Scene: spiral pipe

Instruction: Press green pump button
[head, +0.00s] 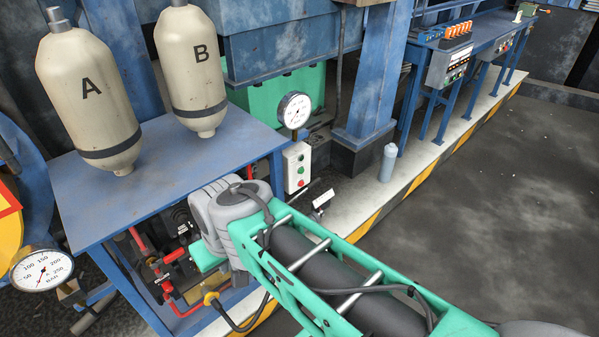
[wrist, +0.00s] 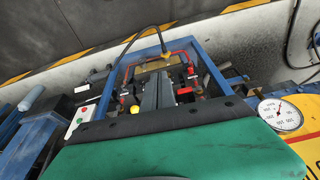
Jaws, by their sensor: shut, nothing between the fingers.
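The green pump button (head: 300,170) is on a small white control box (head: 292,152) fixed by the blue table's corner, with red button colour near it. In the wrist view the control box (wrist: 74,124) is at the left, with a green button (wrist: 80,120) and a red one. My gripper (wrist: 157,80) shows in the wrist view as two grey fingers close together, shut and empty, over the red pipework. It is to the right of the box in that view and apart from it.
A blue table (head: 150,165) carries cylinders A (head: 88,90) and B (head: 190,70). A pressure gauge (head: 294,110) stands above the box. Red pipes and valves (head: 165,265) fill the space below the table. A grey bottle (head: 388,163) stands on the striped ledge. Open floor lies at the right.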

